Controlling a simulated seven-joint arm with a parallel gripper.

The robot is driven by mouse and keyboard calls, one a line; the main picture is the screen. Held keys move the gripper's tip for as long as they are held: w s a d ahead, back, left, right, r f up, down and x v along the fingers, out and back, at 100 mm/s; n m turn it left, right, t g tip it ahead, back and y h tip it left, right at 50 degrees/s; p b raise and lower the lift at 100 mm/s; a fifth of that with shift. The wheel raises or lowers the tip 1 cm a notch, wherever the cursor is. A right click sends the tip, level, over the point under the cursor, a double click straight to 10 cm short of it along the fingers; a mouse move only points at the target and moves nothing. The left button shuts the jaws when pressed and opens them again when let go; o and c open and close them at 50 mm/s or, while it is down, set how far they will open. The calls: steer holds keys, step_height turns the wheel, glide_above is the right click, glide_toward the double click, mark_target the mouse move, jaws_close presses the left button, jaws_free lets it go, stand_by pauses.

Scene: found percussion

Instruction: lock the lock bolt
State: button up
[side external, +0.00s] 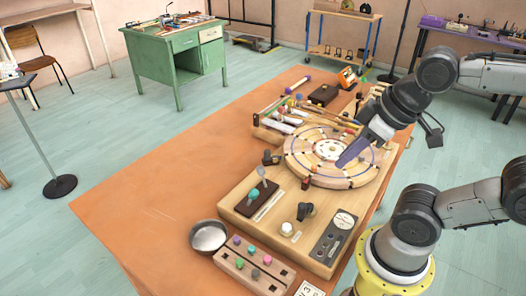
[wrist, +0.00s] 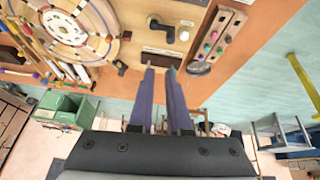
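No part is clearly marked as the lock bolt, so I cannot tell which it is. Candidates on the wooden box (side external: 240,207) are a black bent handle (side external: 305,211), also in the wrist view (wrist: 158,27), and a small dark fitting (side external: 270,158) at the box's edge, also in the wrist view (wrist: 120,67). A dark plate (side external: 247,204) carries two knobbed levers. My gripper (side external: 341,163) hangs above the round wooden wheel (side external: 302,164). In the wrist view its two purple fingers (wrist: 160,71) are apart with nothing between them; they partly cover the box's edge.
A white knob (side external: 287,229) and a black gauge panel (side external: 335,237) are on the box. A metal bowl (side external: 208,236) and a block with coloured knobs (side external: 250,270) stand beside it. Tools and trays crowd the far side. The left of the orange table (side external: 150,190) is clear.

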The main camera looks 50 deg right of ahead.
steer(key=r, duration=0.1)
steer(key=w+r+n, duration=0.1)
steer(key=d+r+n, duration=0.1)
steer(key=r, duration=0.1)
steer(key=shift+w+h, duration=0.3)
steer(key=shift+w, duration=0.1)
jaws_close()
steer(key=w+d+r+n+g+h, duration=0.1)
steer(key=w+r+n+g, duration=0.15)
steer(key=w, duration=0.55)
steer(key=w+d+r+n+g+h, duration=0.1)
steer(key=w+r+n, duration=0.2)
steer(key=w, duration=0.5)
steer(key=w+f+n+g+h, duration=0.1)
steer(key=w+f+g, duration=0.3)
steer(key=w+f, duration=1.1)
step_height(320, 180, down, 3)
steer(key=shift+w+a+r+n, duration=0.1)
steer(key=shift+w+a+n, duration=0.1)
steer(key=shift+n, duration=0.65)
